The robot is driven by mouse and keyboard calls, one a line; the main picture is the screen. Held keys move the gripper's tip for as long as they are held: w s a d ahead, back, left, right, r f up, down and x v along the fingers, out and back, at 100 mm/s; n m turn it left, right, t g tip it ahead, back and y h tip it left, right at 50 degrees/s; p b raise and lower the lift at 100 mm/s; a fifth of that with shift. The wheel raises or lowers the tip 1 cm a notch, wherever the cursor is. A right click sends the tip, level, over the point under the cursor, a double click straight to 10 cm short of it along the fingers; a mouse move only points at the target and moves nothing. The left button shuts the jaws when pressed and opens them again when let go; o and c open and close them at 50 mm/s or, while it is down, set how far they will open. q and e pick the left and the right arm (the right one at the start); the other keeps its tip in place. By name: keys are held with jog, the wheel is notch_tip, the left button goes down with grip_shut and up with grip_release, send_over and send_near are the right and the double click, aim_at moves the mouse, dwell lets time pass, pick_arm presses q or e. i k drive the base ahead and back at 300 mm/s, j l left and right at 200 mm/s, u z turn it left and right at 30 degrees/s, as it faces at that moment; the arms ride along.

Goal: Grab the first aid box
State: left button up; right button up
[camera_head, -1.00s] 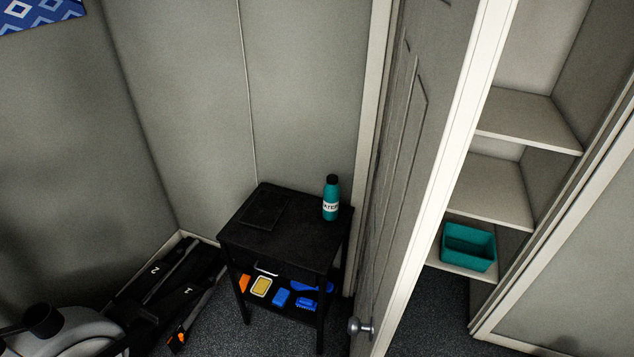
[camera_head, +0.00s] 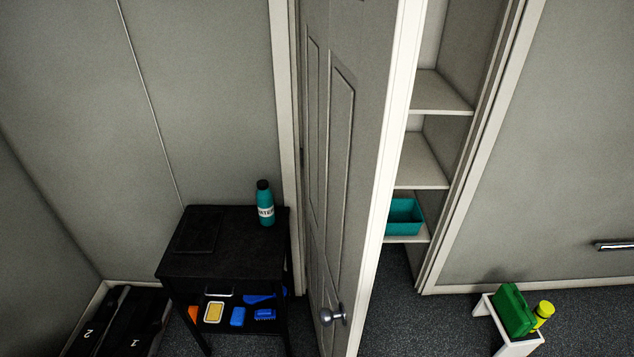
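A green box (camera_head: 514,309) with a handle-like top, which looks like the first aid box, stands on a small white stool (camera_head: 481,309) at the lower right of the head view. A yellow bottle (camera_head: 543,312) stands close beside it on the right. Any marking on the green box is too small to make out. Neither of my grippers shows in this view.
An open door (camera_head: 345,150) with a round knob stands mid-view, before a shelved closet holding a teal bin (camera_head: 404,217). A black side table (camera_head: 225,245) carries a teal water bottle (camera_head: 265,204). Dark carpet (camera_head: 430,325) lies clear between door and stool.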

aim_at(514, 310)
jog(key=z, duration=1.8)
jog(key=i+l+z, duration=0.1)
jog(key=i+z, duration=0.5)
jog(key=i, duration=4.6)
jog(key=i+u, duration=0.4)
jog(key=i+l+u, duration=0.2)
jog(key=u, duration=0.2)
jog(key=i+l+u, duration=0.4)
jog(key=i+j, duration=0.05)
jog(key=j, duration=0.05)
